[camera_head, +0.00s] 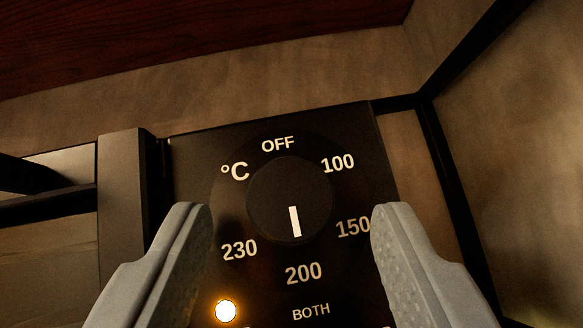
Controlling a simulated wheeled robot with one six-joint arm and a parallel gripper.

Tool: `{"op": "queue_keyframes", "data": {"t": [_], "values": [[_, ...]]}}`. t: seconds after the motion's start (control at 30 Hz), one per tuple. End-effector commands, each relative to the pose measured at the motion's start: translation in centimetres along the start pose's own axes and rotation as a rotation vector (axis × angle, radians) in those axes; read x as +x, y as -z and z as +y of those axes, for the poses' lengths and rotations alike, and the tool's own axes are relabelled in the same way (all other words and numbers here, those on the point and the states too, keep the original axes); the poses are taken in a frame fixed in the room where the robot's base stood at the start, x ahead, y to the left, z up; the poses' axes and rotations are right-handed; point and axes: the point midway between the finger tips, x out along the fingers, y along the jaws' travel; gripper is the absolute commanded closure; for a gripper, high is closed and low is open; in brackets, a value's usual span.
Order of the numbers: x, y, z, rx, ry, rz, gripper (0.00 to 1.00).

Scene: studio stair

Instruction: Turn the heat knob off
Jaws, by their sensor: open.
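The heat knob (289,201) is a round black dial on a black control panel (345,122). Its white pointer line (295,221) points down to the 200 mark (303,273). OFF (278,145) is printed above the knob, with 100, 150 and 230 around it. My gripper (291,225) is open, with one grey finger to the left and one to the right of the knob. Neither finger appears to touch it. How far the fingertips are from the panel I cannot tell.
A lamp (226,311) glows at the panel's lower left, beside the word BOTH (310,312). A dark vertical post and handle-like bar stand at the left. Brown walls meet in a corner at the right, and dark reddish wood lies above.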

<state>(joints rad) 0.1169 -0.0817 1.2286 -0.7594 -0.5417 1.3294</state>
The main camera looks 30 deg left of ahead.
Motion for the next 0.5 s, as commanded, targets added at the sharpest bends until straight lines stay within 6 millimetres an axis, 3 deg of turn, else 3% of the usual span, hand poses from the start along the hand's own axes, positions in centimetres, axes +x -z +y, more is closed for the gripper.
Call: {"op": "queue_keyframes", "data": {"t": [0.2,0.5], "values": [[1.28,-0.02,0.03,0.0,-0.001,0.0,0.5],[1.4,0.01,0.01,0.0,-0.001,0.0,0.5]]}}
